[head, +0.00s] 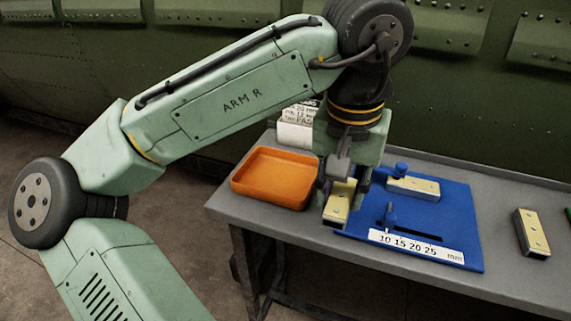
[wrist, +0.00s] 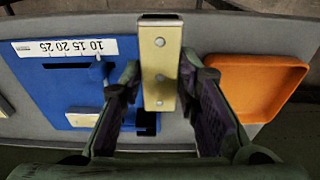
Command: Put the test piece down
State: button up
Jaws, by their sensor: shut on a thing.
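The test piece (head: 337,205) is a short metal channel with a pale yellow face and rivet heads. My gripper (head: 344,190) is shut on it, pointing down at the left edge of the blue gauge board (head: 465,215). In the wrist view the piece (wrist: 160,65) stands between the two fingers of my gripper (wrist: 160,80), its long side pointing away from the wrist. It lies between the board (wrist: 40,80) and the orange tray (wrist: 250,85). I cannot tell whether its underside touches anything.
Another piece (head: 531,233) lies on the grey bench (head: 350,247) at right. The board's scale (head: 416,246) reads 10 15 20 25 mm. The orange tray (head: 275,180) looks empty.

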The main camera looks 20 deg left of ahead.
jog(key=p, duration=0.3)
send_over(278, 179)
jog(key=shift+s+f, duration=0.2)
jog(key=shift+f, duration=0.6)
jog(key=shift+f+p, duration=0.55)
jog(key=shift+f, duration=1.1)
jog(key=o, duration=1.2)
jog(key=shift+f, duration=0.15)
jog(key=shift+c, duration=0.2)
notch_tip(278, 179, up, 12)
jog(key=s+b, duration=0.1)
jog(key=shift+s, duration=0.15)
